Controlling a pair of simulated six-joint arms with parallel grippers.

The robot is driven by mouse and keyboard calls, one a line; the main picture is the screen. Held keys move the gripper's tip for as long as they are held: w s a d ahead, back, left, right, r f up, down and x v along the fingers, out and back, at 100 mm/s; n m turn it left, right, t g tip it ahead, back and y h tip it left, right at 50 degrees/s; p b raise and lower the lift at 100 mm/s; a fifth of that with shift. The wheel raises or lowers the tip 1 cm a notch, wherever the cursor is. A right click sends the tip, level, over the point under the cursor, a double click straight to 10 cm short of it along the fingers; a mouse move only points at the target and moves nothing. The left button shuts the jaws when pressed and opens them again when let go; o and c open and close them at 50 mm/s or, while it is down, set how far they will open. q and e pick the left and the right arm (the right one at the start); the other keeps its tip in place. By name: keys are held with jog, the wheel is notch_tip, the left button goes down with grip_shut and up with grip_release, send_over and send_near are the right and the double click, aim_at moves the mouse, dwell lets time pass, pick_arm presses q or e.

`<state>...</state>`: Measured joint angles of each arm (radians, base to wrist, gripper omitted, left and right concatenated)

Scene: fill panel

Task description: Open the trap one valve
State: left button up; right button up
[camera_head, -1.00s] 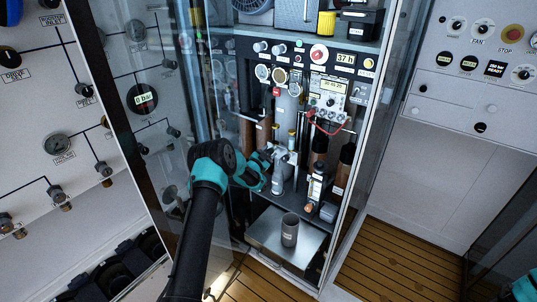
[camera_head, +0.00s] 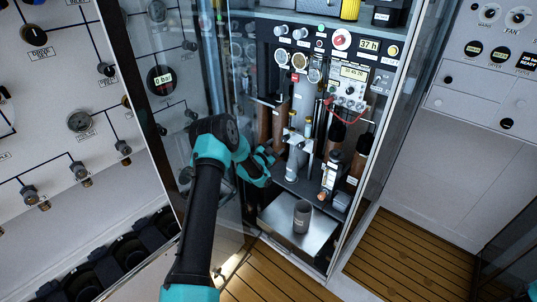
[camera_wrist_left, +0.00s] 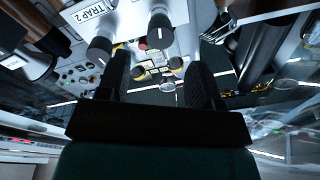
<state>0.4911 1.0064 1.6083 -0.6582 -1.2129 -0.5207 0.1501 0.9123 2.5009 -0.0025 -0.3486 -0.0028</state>
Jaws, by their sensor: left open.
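My left gripper (camera_head: 268,163) is at the open cabinet's lower left, just left of a grey-white valve fitting (camera_head: 297,142) in the head view. In the left wrist view my left gripper (camera_wrist_left: 160,85) shows two black fingers apart, with nothing between them. Two dark round knobs, one at the top middle (camera_wrist_left: 160,30) and one left of it (camera_wrist_left: 99,50), are beyond the fingers. A "TRAP 2" label (camera_wrist_left: 87,12) is near them. I cannot read any trap one label, so I cannot tell which knob is the trap one valve. My right gripper is not in view.
A glass door (camera_head: 172,100) stands left of my arm. Gauges (camera_head: 299,61) and a red-wired device (camera_head: 349,92) are above. Wooden floor (camera_head: 410,255) is clear at right.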

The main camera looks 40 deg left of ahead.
pick_arm(q)
jog(key=s, duration=0.5)
jog(key=shift+a+f, duration=0.25)
jog(key=shift+f, duration=0.05)
